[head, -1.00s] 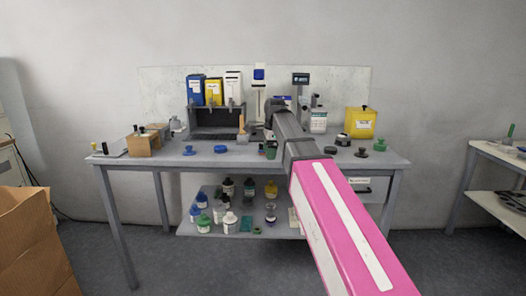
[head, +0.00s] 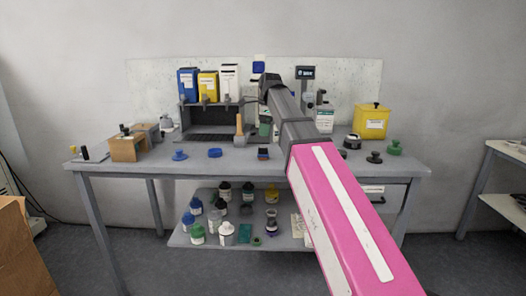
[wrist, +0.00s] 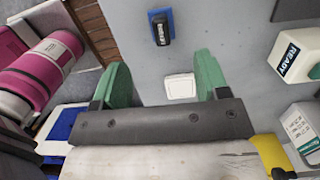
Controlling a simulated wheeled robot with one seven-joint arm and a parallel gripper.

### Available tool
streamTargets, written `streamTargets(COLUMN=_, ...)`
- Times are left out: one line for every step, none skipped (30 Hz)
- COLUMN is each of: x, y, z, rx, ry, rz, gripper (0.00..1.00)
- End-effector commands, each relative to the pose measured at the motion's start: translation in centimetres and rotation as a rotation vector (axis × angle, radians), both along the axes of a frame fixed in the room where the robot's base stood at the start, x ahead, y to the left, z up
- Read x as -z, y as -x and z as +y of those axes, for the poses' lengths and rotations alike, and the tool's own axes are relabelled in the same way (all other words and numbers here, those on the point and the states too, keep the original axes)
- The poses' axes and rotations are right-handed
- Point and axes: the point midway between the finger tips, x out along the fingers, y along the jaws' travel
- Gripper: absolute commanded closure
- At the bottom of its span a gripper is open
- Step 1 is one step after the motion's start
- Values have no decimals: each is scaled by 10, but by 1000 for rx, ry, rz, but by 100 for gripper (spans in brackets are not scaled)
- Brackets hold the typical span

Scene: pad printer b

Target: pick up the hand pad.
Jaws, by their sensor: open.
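What appears to be the hand pad is a small blue block with a black, white-lettered top (wrist: 161,28). In the wrist view it lies on the grey bench, beyond my fingertips and apart from them. In the head view a small dark and blue block (head: 263,154), likely the same thing, sits near the bench's front edge. My gripper (wrist: 162,78) has two green fingers spread apart, with nothing held. In the head view its green fingers (head: 265,130) hang above that block, partly hidden by my arm.
A small white square piece (wrist: 180,87) shows between the fingers. A blue knob (head: 179,155) and a blue ring (head: 214,152) stand left on the bench (head: 330,170). Dark and green knobs (head: 394,148) stand right. A white "READY" box (wrist: 298,55) is close to the right.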

Motion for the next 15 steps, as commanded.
streamTargets(x=1, y=1, z=0, rx=0, ry=0, rz=0, gripper=32)
streamTargets(x=2, y=0, z=0, rx=0, ry=0, rz=0, gripper=32)
streamTargets(x=4, y=1, z=0, rx=0, ry=0, rz=0, gripper=32)
streamTargets(x=6, y=1, z=0, rx=0, ry=0, rz=0, gripper=32)
streamTargets(x=8, y=1, z=1, rx=-1, ry=0, rz=1, gripper=32)
streamTargets(x=13, y=1, z=1, rx=0, ry=0, rz=1, gripper=32)
streamTargets(x=16, y=1, z=2, rx=-1, ry=0, rz=2, gripper=32)
streamTargets(x=20, y=1, z=2, rx=-1, ry=1, rz=2, gripper=32)
streamTargets(x=25, y=1, z=3, rx=-1, ry=1, rz=2, gripper=32)
streamTargets(x=30, y=2, z=3, rx=-1, ry=0, rz=2, gripper=32)
streamTargets(x=34, y=1, z=4, rx=-1, ry=0, rz=1, gripper=32)
streamTargets(x=40, y=1, z=4, rx=-1, ry=0, rz=2, gripper=32)
streamTargets(x=45, y=1, z=5, rx=-1, ry=1, rz=2, gripper=32)
streamTargets(x=48, y=1, z=5, rx=-1, ry=1, rz=2, gripper=32)
streamTargets(x=52, y=1, z=6, rx=-1, ry=0, rz=1, gripper=32)
